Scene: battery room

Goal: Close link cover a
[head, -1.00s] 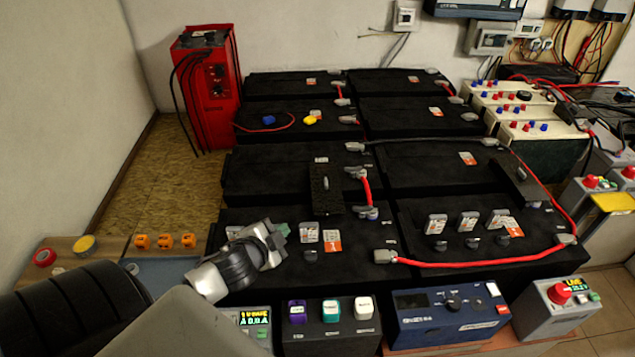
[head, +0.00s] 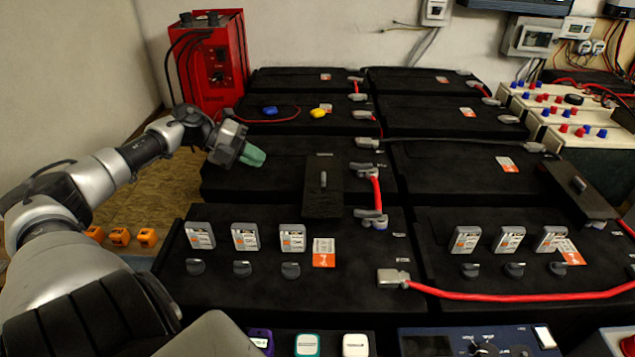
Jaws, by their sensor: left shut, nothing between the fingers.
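A black link cover (head: 322,200) with a small grey handle sits near the middle of the battery bank in the head view. It lies to the left of a short red link (head: 376,190), whose grey end clamps are uncovered. A second black cover (head: 568,182) with a grey handle is at the right. I see no letter telling which is cover a. My left gripper (head: 252,156), with green fingertips, is shut and empty. It is above the batteries, up and to the left of the middle cover and apart from it. My right gripper is not in view.
Several upright grey switch modules (head: 245,237) with knobs stand in front of the middle cover. A long red cable (head: 520,296) runs along the front right. A red charger (head: 213,70) stands behind my left arm. Blue and yellow caps (head: 318,113) lie further back.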

